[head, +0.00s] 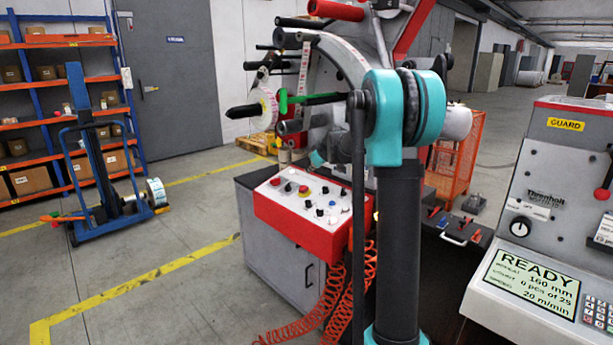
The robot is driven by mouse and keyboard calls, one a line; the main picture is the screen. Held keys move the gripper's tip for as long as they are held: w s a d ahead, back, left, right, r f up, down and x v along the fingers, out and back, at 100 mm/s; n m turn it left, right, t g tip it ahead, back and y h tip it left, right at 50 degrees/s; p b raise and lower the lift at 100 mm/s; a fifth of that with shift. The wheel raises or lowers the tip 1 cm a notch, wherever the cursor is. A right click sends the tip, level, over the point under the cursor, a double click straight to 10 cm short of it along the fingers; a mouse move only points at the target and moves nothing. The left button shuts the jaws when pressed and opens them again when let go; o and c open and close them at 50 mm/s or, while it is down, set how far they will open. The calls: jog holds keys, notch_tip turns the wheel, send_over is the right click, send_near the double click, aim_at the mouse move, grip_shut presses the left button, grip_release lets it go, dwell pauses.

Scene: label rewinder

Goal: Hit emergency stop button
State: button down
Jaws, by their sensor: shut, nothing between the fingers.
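The panel (262,205) is a red box with a sloped light-grey top, near the middle of the head view. It also carries a smaller red button (276,181), several black knobs and other small buttons. The button looks uncovered, with nothing seen touching it. My teal and black arm stands to the right of the panel and covers part of its right side.
The rewinder, with rollers and a label roll (268,108), rises behind the panel. A machine with a READY display (533,282) is at right. Floor at left front is clear.

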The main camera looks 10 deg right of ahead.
jog(key=shift+v, duration=1.1)
jog(key=s+f+m+g+h, duration=0.1)
jog(key=s+f, duration=0.6)
jog(key=s, duration=0.8)
jog(key=s+d+f+m+g+h, duration=0.1)
jog(key=s+f+m, duration=0.3)
jog(key=s, duration=1.2)
jog(key=s+f+m+g+h, duration=0.1)
jog(key=s+f+m+g, duration=0.1)
jog(key=s+f, duration=0.8)
jog(key=s+m, duration=0.1)
jog(key=s, duration=0.5)
jog(key=shift+s+d+g, duration=0.25)
jog(key=shift+d+g, duration=0.1)
jog(key=shift+g, duration=0.05)
jog(key=c, duration=2.2)
grip_release()
